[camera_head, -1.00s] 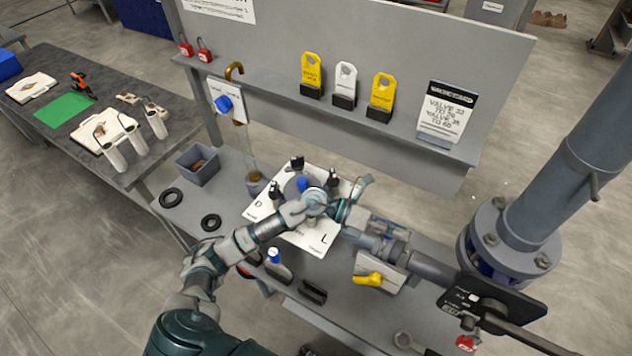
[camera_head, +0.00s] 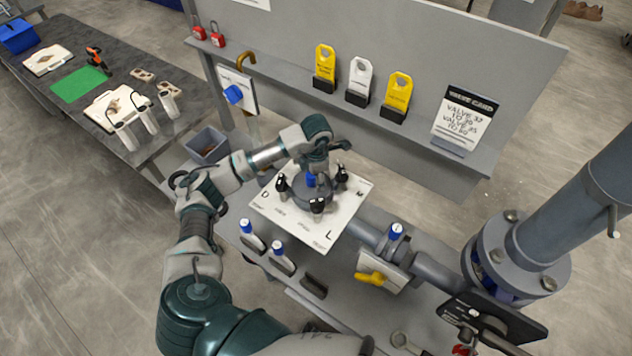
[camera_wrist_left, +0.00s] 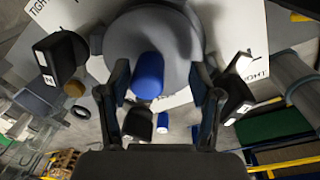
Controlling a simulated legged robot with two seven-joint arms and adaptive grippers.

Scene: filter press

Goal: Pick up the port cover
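The port cover (camera_head: 301,196), a grey round disc with a blue knob (camera_head: 311,181), sits on the white plate (camera_head: 266,213) marked D and L. Black clamps (camera_head: 317,207) stand around it. My left gripper (camera_head: 326,160) is just above the cover, pointing down. In the left wrist view the grey cover (camera_wrist_left: 172,38) and its blue knob (camera_wrist_left: 148,76) show between the parted fingers of the open left gripper (camera_wrist_left: 160,95). Gaps show on both sides of the knob, wider on the right. My right gripper is not in view.
A valve (camera_head: 394,245) with a yellow handle (camera_head: 371,279) and a thick pipe (camera_head: 505,250) stand to the right. Blue-topped items (camera_head: 280,258) stand in front of the plate. A grey bin (camera_head: 207,146) is at left. A panel with tags (camera_head: 325,66) rises behind.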

